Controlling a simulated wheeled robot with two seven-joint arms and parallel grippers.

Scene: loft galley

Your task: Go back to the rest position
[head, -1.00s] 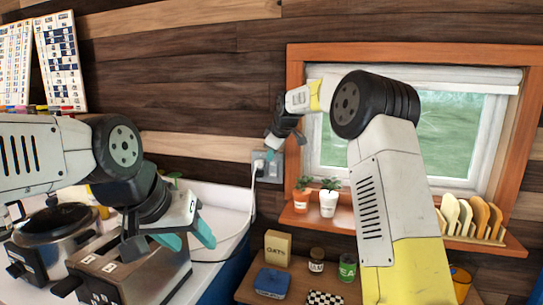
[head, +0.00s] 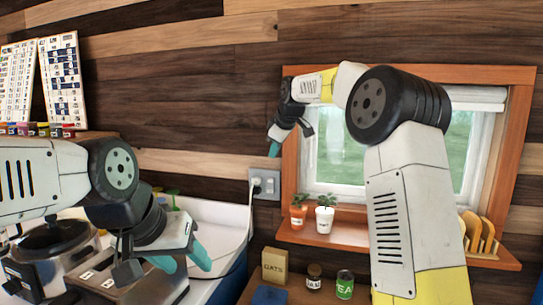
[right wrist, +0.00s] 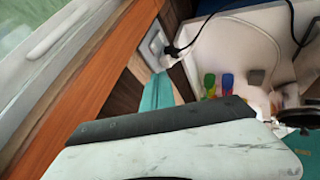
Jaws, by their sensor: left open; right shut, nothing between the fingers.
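My left gripper (head: 183,262) is open and empty above the toaster (head: 125,280) at the lower left of the head view. I cannot tell whether its fingers touch the toaster. My right gripper (head: 274,148) is shut and empty, raised in front of the wood wall just left of the window, above the wall outlet. Its teal finger (right wrist: 157,95) also shows in the right wrist view, near the outlet and the orange window frame.
A lidded pot (head: 55,240) stands left of the toaster. A cord runs from the outlet (head: 265,184). The window sill (head: 345,233) bears potted plants and a rack of boards. A lower shelf holds an oats box (head: 275,266), a jar (head: 314,276) and a green can (head: 345,285).

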